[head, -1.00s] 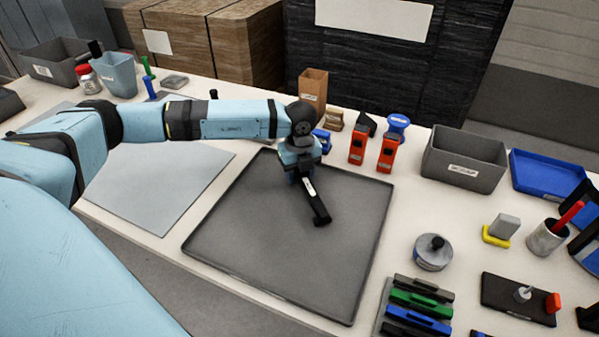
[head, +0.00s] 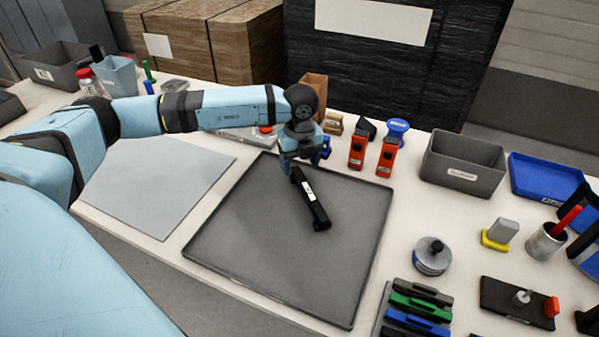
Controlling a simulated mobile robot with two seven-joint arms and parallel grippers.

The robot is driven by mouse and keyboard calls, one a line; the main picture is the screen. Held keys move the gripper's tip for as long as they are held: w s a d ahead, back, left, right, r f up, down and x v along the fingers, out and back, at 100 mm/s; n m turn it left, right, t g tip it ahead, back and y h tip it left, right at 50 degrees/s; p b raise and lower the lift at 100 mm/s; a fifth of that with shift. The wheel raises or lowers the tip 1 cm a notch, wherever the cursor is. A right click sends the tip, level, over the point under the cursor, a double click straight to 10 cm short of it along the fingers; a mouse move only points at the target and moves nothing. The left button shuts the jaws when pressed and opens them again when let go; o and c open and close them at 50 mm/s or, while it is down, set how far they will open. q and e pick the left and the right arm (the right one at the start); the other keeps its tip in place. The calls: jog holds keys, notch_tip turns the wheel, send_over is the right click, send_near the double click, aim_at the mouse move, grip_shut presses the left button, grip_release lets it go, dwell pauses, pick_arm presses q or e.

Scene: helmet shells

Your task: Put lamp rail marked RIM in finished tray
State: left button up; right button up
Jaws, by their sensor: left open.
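A black lamp rail (head: 315,208) with a white label lies slantwise on the large dark grey tray (head: 250,263), near its far middle. The lettering on the label is too small to read. My left gripper (head: 298,168) is open just above the rail's far end, which it partly hides. I cannot tell whether the jaws still touch the rail. My right gripper is not in view. More rails, black, green (head: 420,307) and blue, lie side by side in a rack at the lower right.
Two orange blocks (head: 386,158) stand just behind the tray's far right corner. A grey bin (head: 463,185) and a blue tray (head: 548,187) are further right. A round grey part (head: 433,262) sits right of the tray. A bare grey mat (head: 155,185) lies left.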

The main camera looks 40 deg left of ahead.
pick_arm(q)
notch_tip(320, 180, up, 7)
dwell(0.3)
dwell(0.5)
